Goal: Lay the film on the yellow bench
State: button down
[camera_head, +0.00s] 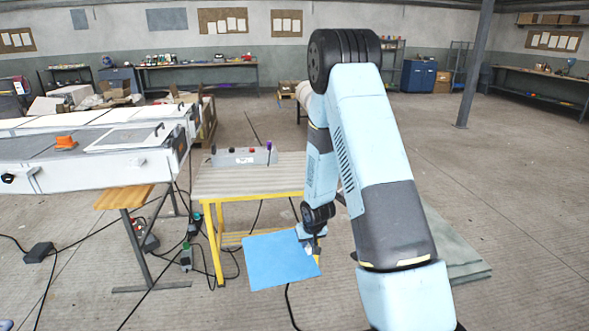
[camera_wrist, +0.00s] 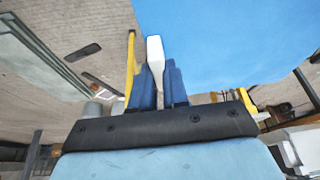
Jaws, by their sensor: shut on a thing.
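The film is a flat blue sheet (camera_head: 279,261), in the head view in front of the bench's near side and below the level of its top. My gripper (camera_head: 313,250) is at the sheet's right edge. In the wrist view my gripper's blue fingers (camera_wrist: 160,88) are closed around a narrow white piece (camera_wrist: 154,58), and the blue film (camera_wrist: 235,45) spreads beside and beyond it. How the white piece joins the film is unclear. The yellow bench (camera_head: 245,183) has yellow legs and a grey slatted top; its right end is hidden behind my arm.
A grey box with coloured knobs (camera_head: 243,156) stands at the back of the bench top; the front part is bare. Cables cross the floor. Grey-green sheets (camera_head: 460,260) lie on the right.

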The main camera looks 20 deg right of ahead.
aim_at(297, 173)
jog(key=z, duration=0.2)
jog(key=i, duration=0.55)
jog(key=z, duration=0.65)
jog(key=i, duration=0.45)
jog(key=u, duration=0.75)
